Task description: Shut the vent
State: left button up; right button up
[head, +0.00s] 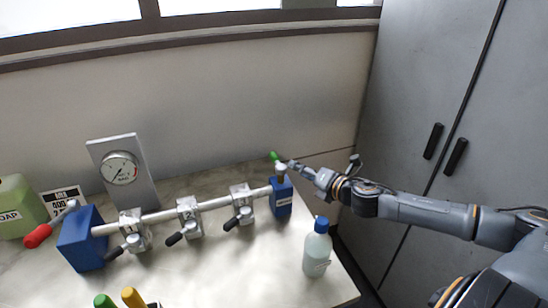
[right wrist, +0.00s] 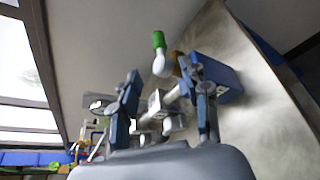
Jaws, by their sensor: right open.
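A green-tipped lever (head: 275,156) sits on a pale fitting on top of the right blue block (head: 282,198), at the end of the pipe. I cannot read the block's label. My right gripper (head: 294,166) is just to the right of this lever in the head view. In the right wrist view my right gripper (right wrist: 166,92) has its fingers apart. The green tip (right wrist: 158,40) shows beyond the fingers, pointing up in that picture, with the right blue block (right wrist: 228,84) behind the right finger. I see no contact with the lever. My left gripper is not in view.
The pipe (head: 160,216) runs through several clamps (head: 190,218) with dark handles to a left blue block (head: 82,240) with a red lever (head: 38,236). A gauge (head: 120,168) stands behind. A blue-capped bottle (head: 317,250) stands at front right, below my right arm. A cabinet (head: 440,110) is at right.

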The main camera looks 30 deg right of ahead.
aim_at(279, 160)
jog(key=p+x, duration=0.1)
jog(key=x, duration=0.2)
jog(key=p+x, duration=0.1)
jog(key=x, duration=0.2)
jog(key=shift+w+r, duration=0.15)
jog(key=shift+w, duration=0.15)
jog(key=p+x, duration=0.1)
jog(key=x, duration=0.4)
jog(key=shift+s, duration=0.1)
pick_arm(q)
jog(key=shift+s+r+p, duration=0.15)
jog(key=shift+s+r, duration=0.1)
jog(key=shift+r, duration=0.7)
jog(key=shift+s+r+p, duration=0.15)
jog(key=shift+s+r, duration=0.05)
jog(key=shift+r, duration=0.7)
pick_arm(e)
jog(key=shift+x, duration=0.9)
jog(key=shift+c, duration=0.4)
jog(key=shift+s, duration=0.1)
grip_shut()
